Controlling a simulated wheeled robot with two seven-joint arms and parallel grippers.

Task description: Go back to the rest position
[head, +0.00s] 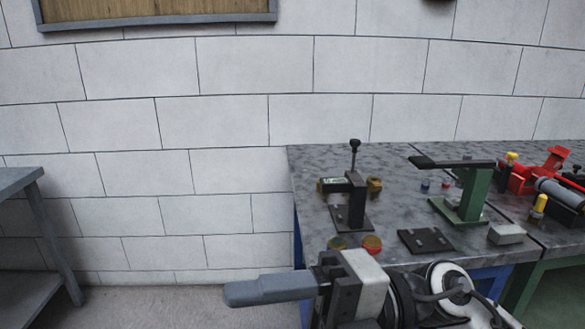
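My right gripper (240,292) shows at the bottom centre, on an arm that comes in from the lower right. Its grey fingers point left, in front of the workbench (400,161) and apart from the things on it. I see the fingers from the side and cannot tell whether a gap lies between them. Nothing held shows at the fingertips. My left gripper is not in view.
On the bench stand a black clamp fixture (356,196), a green stand (475,195) with a black lever, a black plate (426,241), a grey block (507,234) and a red vise (545,170). A grey table (16,181) stands left; the floor between is clear.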

